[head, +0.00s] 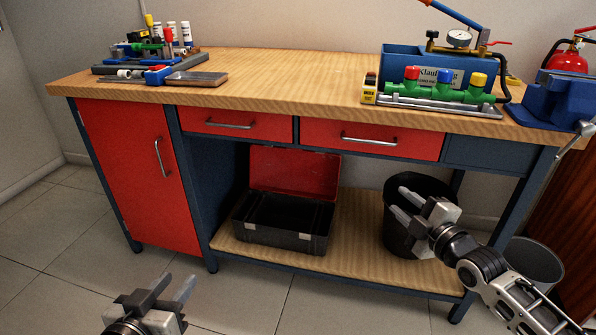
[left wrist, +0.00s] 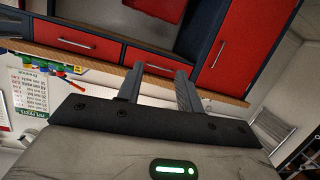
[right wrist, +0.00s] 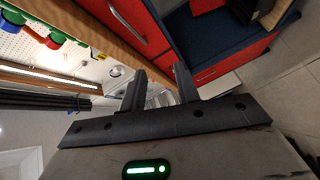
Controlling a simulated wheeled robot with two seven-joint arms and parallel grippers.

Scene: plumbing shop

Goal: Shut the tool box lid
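The tool box (head: 285,222) is black with a red-lined lid (head: 294,171). It stands on the lower wooden shelf of the workbench in the head view, with its lid raised and the inside looking empty. My left gripper (head: 172,291) is open and empty, low in front of the bench, left of the tool box and apart from it. My right gripper (head: 402,205) is open and empty, right of the tool box, in front of the black bucket. The fingers also show apart in the left wrist view (left wrist: 160,85) and the right wrist view (right wrist: 160,88).
The black bucket (head: 399,240) stands on the shelf right of the tool box. The shelf (head: 345,246) is bare between them. The workbench top (head: 290,80) and its red drawers (head: 372,138) overhang the tool box. A red cabinet door (head: 145,170) closes the left side.

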